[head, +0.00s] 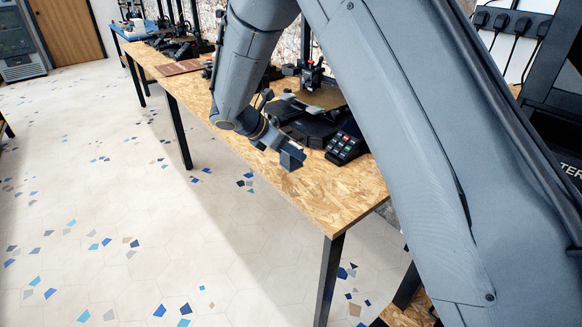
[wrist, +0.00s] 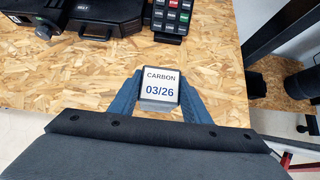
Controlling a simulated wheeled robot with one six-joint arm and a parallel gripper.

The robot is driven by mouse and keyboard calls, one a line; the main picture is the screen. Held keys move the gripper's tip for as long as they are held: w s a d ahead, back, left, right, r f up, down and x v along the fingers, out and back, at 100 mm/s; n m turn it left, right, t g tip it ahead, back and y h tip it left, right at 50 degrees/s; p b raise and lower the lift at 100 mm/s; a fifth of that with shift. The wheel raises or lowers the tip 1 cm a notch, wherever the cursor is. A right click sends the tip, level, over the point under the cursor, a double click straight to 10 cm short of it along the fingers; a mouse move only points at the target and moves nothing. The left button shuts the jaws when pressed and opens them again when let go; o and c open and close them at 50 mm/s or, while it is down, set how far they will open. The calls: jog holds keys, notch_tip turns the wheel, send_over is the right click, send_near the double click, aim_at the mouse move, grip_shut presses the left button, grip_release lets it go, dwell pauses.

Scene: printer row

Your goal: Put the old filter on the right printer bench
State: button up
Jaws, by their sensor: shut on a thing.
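The old filter (wrist: 160,84) is a small block with a white label reading CARBON 03/26. In the wrist view my gripper (wrist: 157,100) is shut on it, with a blue finger on each side. In the head view my gripper (head: 290,156) is at the front of the near wooden printer bench (head: 335,195), left of its keypad. In the wrist view the bare bench top (wrist: 85,75) shows around and beyond the filter. I cannot tell whether the filter touches the bench or hangs above it. My arm hides part of the bench in the head view.
A black button keypad (head: 346,144) and a printer (head: 312,100) stand on the near bench. Another bench (head: 160,62) with printers runs on at the far left. Bare bench top lies in front of the keypad. A black frame (wrist: 285,28) stands at the right.

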aim_at(291, 163)
jog(key=shift+f, duration=2.5)
jog(key=shift+f, duration=0.15)
jog(key=o, duration=1.4)
jog(key=shift+r, duration=0.2)
jog(key=b+v, duration=0.1)
jog(key=v, duration=1.1)
jog(key=shift+s, duration=0.1)
